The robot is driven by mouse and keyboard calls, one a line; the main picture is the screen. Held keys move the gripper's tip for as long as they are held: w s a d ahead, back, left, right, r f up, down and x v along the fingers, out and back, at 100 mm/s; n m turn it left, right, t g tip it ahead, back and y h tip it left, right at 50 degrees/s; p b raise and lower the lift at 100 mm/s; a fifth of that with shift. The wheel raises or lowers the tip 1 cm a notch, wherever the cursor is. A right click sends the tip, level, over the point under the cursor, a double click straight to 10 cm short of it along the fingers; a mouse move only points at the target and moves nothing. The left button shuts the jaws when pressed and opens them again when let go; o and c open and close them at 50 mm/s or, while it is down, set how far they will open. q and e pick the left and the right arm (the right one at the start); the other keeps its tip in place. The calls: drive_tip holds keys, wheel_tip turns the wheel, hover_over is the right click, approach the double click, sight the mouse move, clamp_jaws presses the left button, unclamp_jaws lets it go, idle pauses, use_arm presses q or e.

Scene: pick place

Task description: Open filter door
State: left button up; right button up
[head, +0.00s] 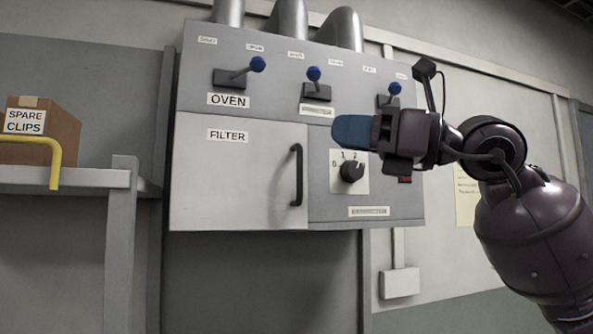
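The filter door (235,180) is a light grey panel labelled FILTER at the lower left of a grey wall cabinet. It looks shut, flush with the cabinet front. Its black vertical bar handle (297,176) is on the door's right side. My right gripper (345,132) comes in from the right, its blue fingers pointing left. In the picture it is above and to the right of the handle and apart from it. The fingers are seen side-on and overlap, so their gap is hidden. My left gripper is not in view.
Levers with blue knobs (257,64) stick out along the cabinet top, one labelled OVEN. A black rotary dial (351,171) sits right of the door. A shelf (75,178) at left holds a SPARE CLIPS box (58,132) and a yellow bar (55,160).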

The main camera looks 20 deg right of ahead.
sight(300, 194)
drive_tip(key=w+d+f+m+t+h, duration=0.3)
drive_tip(key=w+m+h, duration=0.1)
drive_tip(key=w+h, duration=0.1)
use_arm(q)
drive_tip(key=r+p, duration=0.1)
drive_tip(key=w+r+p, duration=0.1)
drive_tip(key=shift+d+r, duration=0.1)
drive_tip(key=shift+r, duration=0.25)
use_arm(e)
drive_tip(key=shift+h, duration=0.4)
drive_tip(key=x, duration=1)
drive_tip(key=shift+a+f, duration=0.1)
drive_tip(key=shift+f, duration=0.1)
clamp_jaws()
